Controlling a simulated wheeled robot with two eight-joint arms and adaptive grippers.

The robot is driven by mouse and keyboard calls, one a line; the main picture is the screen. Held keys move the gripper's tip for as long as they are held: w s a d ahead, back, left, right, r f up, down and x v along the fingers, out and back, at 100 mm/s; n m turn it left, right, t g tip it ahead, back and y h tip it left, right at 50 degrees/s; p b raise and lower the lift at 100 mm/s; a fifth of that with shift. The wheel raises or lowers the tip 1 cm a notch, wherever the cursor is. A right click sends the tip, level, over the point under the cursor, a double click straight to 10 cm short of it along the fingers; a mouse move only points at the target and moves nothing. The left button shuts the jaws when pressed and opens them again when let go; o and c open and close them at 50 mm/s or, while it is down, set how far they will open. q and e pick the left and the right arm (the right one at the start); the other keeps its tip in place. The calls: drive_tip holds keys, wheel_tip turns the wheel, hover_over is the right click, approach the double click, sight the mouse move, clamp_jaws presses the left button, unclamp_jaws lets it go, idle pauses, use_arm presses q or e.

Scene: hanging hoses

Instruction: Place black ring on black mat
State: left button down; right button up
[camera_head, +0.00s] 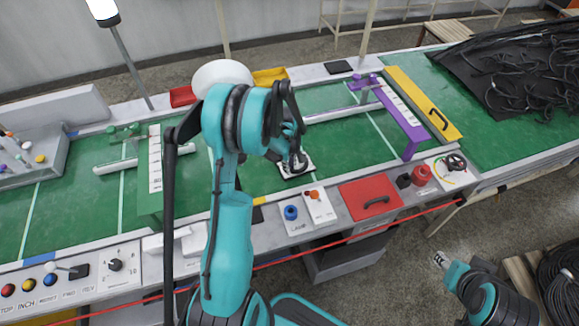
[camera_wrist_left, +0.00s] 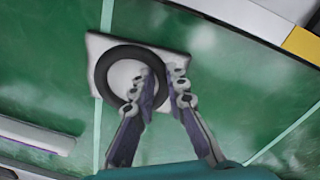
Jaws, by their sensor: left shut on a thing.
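The black ring (camera_wrist_left: 101,72) shows in the left wrist view over a white square plate (camera_wrist_left: 180,60). My left gripper (camera_wrist_left: 167,78) is shut on the ring's right side, one finger inside the ring and one outside. I cannot tell whether the ring touches the plate. In the head view my left gripper (camera_head: 297,160) points down at the plate, near the middle of the green table, and partly hides the ring. A small black square mat (camera_head: 338,67) lies flat on the pale back ledge, beyond the gripper. My right arm shows at lower right; its gripper's jaws are too unclear to judge.
A purple bracket (camera_head: 404,125) and a yellow panel (camera_head: 423,103) with a black handle stand right of the gripper. Red (camera_head: 183,96) and yellow (camera_head: 270,77) trays sit at the back. Black hoses (camera_head: 520,65) lie at far right. Buttons and a red panel (camera_head: 370,198) line the front edge.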

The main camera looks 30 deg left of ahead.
use_arm(q)
drive_tip(key=shift+f, duration=0.1)
drive_tip(key=c, duration=1.5)
unclamp_jaws()
drive_tip(key=shift+c, duration=0.2)
